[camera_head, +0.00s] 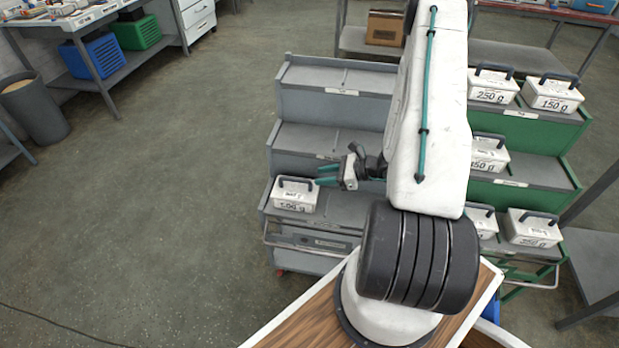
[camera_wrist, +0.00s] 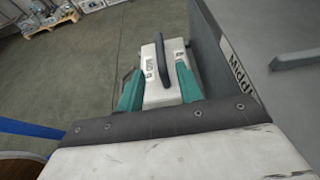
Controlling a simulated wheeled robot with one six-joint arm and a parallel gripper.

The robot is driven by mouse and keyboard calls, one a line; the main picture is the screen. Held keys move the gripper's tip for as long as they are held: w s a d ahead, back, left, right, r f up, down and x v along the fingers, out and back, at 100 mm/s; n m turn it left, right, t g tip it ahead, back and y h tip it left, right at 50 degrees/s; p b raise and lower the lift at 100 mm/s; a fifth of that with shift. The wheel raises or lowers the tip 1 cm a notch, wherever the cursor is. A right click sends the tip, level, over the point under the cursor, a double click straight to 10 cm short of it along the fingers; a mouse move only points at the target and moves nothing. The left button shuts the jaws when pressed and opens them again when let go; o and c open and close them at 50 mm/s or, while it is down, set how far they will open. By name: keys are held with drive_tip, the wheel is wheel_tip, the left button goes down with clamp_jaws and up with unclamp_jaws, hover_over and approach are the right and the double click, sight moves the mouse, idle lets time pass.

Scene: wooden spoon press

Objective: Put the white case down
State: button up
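The white case (camera_head: 292,200) has a dark handle on top and a blurred weight label. It stands upright on the lowest step of the grey cart, at the left end. My gripper (camera_head: 320,175) is at its right side, with teal fingers pointing left towards it. In the wrist view the case (camera_wrist: 160,92) shows between and beyond the fingers of my gripper (camera_wrist: 158,68). The fingers are spread apart, and the handle lies between them without touching either. Whether a fingertip touches the case body cannot be told.
The grey stepped cart (camera_head: 335,137) has bare upper steps. The green stepped cart (camera_head: 538,172) at right holds several white cases (camera_head: 552,94) with weight labels. A wall with a "Middle" label (camera_wrist: 238,70) rises close at right in the wrist view.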

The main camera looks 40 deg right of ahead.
drive_tip(key=s+a+r+n+g+y, duration=0.1)
drive_tip(key=a+r+n+g, duration=0.2)
drive_tip(key=a+r+n, duration=0.35)
drive_tip(key=a+r+n+g, duration=0.3)
drive_tip(key=a+r, duration=0.1)
drive_tip(key=r, duration=0.6)
drive_tip(key=s+a+r+n+g+y, duration=0.1)
drive_tip(key=a+r+n+g, duration=0.2)
drive_tip(key=a+r+n, duration=0.35)
drive_tip(key=s+a+r+n+h, duration=0.2)
drive_tip(key=s+r+n+h, duration=0.3)
drive_tip(key=s+r, duration=0.3)
drive_tip(key=s+a+r+n+h, duration=0.3)
drive_tip(key=s+r+n+h, duration=0.2)
drive_tip(key=s, duration=0.5)
wheel_tip(320, 180, up, 3)
drive_tip(key=shift+a+r+n, duration=0.2)
drive_tip(key=shift+n, duration=1)
